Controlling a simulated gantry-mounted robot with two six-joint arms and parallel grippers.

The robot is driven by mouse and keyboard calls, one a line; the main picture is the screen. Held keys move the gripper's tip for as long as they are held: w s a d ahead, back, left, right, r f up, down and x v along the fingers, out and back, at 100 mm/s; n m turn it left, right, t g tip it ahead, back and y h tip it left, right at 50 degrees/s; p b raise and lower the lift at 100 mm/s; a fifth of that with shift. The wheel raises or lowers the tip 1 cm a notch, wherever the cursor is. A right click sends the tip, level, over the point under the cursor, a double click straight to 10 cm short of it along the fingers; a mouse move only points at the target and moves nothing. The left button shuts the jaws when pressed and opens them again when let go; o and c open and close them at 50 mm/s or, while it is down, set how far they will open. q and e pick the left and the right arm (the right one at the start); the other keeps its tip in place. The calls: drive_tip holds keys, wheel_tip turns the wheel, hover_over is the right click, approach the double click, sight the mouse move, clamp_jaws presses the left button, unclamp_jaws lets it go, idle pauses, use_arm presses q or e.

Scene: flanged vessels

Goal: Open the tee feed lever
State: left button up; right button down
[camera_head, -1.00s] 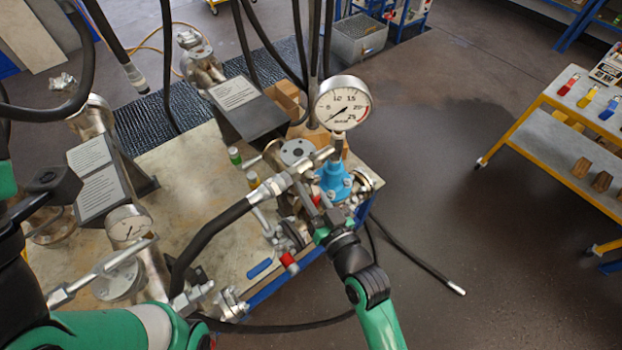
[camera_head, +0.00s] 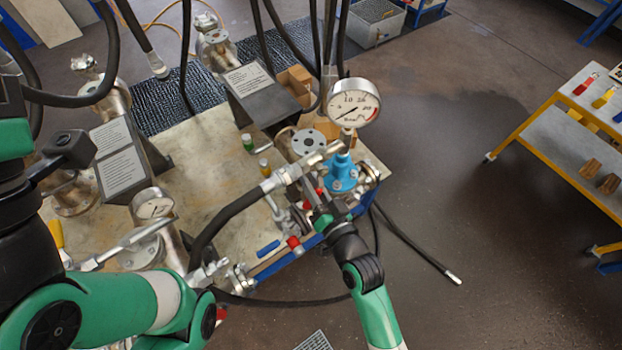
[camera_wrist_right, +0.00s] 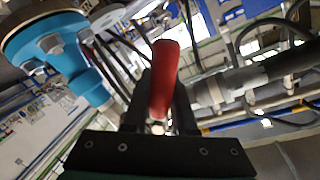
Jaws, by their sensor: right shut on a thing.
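A red lever handle (camera_wrist_right: 164,80) stands between the fingers of my right gripper (camera_wrist_right: 160,115) in the right wrist view, and the gripper is shut on it. In the head view my right gripper (camera_head: 322,207) is at the fittings on the bench's right edge, largely covering the lever. A blue flanged body (camera_head: 342,174) is just behind it and also shows at upper left in the right wrist view (camera_wrist_right: 60,45). A black hose (camera_head: 225,220) joins the metal fittings to its left. My left arm fills the lower left; its fingertips cannot be made out.
A round gauge (camera_head: 354,102) stands above the blue body. A smaller gauge (camera_head: 152,203) is at left on the bench (camera_head: 205,150). A blue-handled lever (camera_head: 268,247) and a red-tipped one (camera_head: 293,243) are near the front edge.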

drive_tip(key=c, duration=0.7)
unclamp_jaws()
drive_tip(key=v, duration=1.1)
drive_tip(key=shift+s+d, duration=0.15)
drive_tip(key=shift+s, duration=0.15)
